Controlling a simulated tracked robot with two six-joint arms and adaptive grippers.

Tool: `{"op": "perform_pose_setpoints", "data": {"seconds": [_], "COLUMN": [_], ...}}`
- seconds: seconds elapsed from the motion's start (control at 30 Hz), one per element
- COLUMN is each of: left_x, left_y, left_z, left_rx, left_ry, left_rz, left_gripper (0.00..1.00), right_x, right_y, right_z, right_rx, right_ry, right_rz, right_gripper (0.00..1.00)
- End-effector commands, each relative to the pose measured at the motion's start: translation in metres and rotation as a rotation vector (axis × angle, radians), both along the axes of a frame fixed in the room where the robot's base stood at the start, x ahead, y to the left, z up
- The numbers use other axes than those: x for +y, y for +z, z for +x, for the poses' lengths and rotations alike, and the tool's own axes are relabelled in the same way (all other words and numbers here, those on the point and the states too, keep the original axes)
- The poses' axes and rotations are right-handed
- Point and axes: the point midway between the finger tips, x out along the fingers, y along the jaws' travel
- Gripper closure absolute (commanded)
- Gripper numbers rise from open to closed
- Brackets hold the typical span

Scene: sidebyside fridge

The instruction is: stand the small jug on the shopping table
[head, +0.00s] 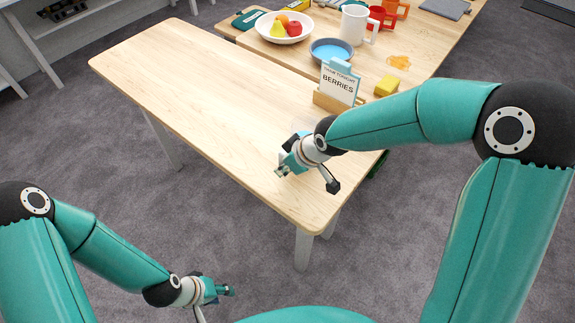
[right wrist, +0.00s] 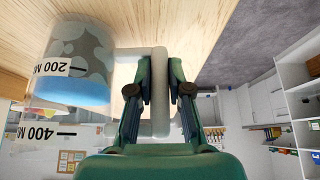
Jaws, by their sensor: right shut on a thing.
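The small jug (right wrist: 72,65) is clear, with 200 and 400 marks. It shows at the left of the right wrist view, where its lettering is upside down along with the whole picture. Blue and grey patches show in or through it. My right gripper (right wrist: 161,66) is shut on its pale handle (right wrist: 160,95). In the head view this gripper (head: 284,168) is over the near right part of the bare wooden table (head: 190,85), and the jug is hardly visible. Whether the jug touches the wood I cannot tell. My left gripper (head: 222,291) is low, off the table; its finger opening is unclear.
A BERRIES card (head: 340,83) in a wooden holder stands near the right gripper. Behind are a yellow block (head: 387,85), blue bowl (head: 331,49), white fruit bowl (head: 283,38) and white pitcher (head: 354,24). The table's left and middle are clear.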

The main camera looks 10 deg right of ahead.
Motion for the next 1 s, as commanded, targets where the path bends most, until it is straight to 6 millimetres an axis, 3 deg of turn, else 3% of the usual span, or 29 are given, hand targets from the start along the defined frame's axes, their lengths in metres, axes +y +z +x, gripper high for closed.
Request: {"op": "perform_pose_setpoints", "data": {"seconds": [0.13,0.17,0.3,0.67,0.87,1.0], "left_x": [0.0,0.0,0.0,0.0,0.0,0.0], "left_y": [0.0,0.0,0.0,0.0,0.002,0.002], "left_z": [0.0,0.0,0.0,0.0,0.0,0.0], "left_rx": [0.0,0.0,0.0,0.0,0.0,0.0], "left_ry": [0.0,0.0,0.0,0.0,0.0,0.0], "left_rz": [0.0,0.0,0.0,0.0,0.0,0.0], "left_gripper": [0.6,0.6,0.6,0.6,0.6,0.6], "right_x": [0.0,0.0,0.0,0.0,-0.007,-0.016], "right_y": [0.001,0.0,0.0,0.002,0.022,0.045], "right_z": [0.0,-0.001,0.0,-0.001,-0.008,-0.019], "right_rx": [-0.001,0.002,0.002,0.001,-0.002,-0.003], "right_ry": [0.0,0.0,0.0,-0.001,-0.003,-0.003], "right_rz": [0.001,0.0,0.0,0.0,0.001,0.001], "right_gripper": [1.0,0.8,0.57,0.57,0.57,0.57]}}
